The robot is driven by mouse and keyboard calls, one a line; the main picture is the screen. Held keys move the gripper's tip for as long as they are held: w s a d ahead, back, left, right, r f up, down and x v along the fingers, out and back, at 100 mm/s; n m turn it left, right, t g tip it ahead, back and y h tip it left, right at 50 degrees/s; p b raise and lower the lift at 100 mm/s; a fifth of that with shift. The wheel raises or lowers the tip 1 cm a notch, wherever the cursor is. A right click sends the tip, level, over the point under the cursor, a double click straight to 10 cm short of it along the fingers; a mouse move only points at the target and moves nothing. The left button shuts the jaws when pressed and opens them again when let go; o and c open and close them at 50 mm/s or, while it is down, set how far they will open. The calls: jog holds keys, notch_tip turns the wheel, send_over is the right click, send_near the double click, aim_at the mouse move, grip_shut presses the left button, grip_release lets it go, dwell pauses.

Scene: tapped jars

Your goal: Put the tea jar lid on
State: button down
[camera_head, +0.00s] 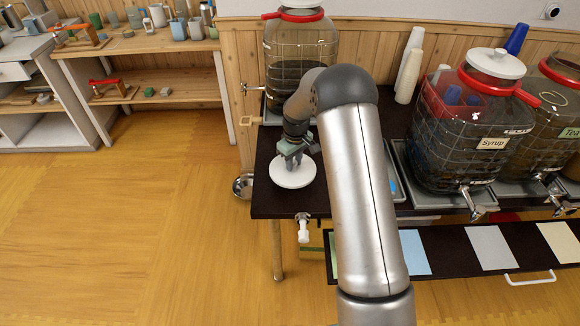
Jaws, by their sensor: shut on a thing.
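The white round lid (293,181) is at the left end of the dark table, below my gripper (290,160). My gripper points down and is shut on the lid near its middle. I cannot tell whether the lid touches the table top or hangs just above it. The tea jar (556,120), with a green "Tea" label, stands at the far right and is cut off by the picture edge. It has a red rim, and no white lid shows on its visible top.
The syrup jar (472,125), with a white lid, stands between my arm and the tea jar. Another lidded jar (298,60) stands behind my gripper. White cup stacks (409,65) stand at the back. A lower shelf with coloured sheets (490,247) runs along the front.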

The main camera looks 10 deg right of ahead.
jog(key=shift+w+a+f, duration=0.5)
jog(key=shift+a+f, duration=0.05)
jog(key=shift+f, duration=0.25)
jog(key=shift+f+p, duration=0.35)
jog(key=shift+f, duration=1.25)
jog(key=shift+f, duration=0.2)
jog(key=c, duration=1.1)
grip_release()
jog(key=shift+c, duration=0.2)
jog(key=shift+r, duration=0.1)
